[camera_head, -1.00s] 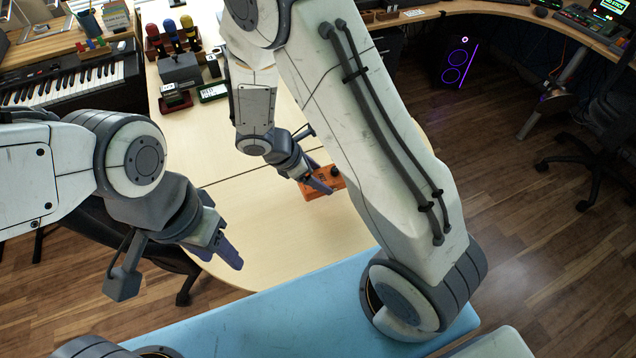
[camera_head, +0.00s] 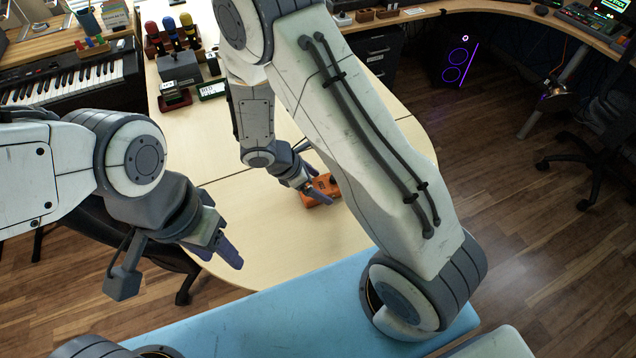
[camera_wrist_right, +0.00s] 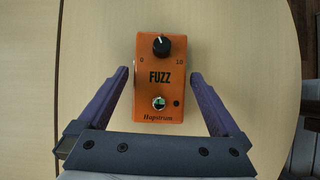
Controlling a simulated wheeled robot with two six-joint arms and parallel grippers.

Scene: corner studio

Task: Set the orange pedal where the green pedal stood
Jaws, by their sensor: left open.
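The orange pedal (camera_head: 333,185), marked FUZZ, lies on the pale wooden table. In the right wrist view the orange pedal (camera_wrist_right: 159,95) is upright between my right gripper's fingers, knob end away from the gripper. My right gripper (camera_wrist_right: 159,77) is open, with a narrow gap on each side of the pedal. In the head view the right gripper (camera_head: 319,193) partly covers the pedal. My left gripper (camera_head: 232,255) is open and empty over the table's near left edge, apart from the pedal. I cannot make out a green pedal for certain.
The pale table (camera_head: 260,225) is bare around the pedal. At its far left stand a grey box (camera_head: 180,68), a dark green-edged item with a pale label (camera_head: 212,90) and a rack of coloured bottle-like things (camera_head: 170,35). A keyboard (camera_head: 70,75) stands further left.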

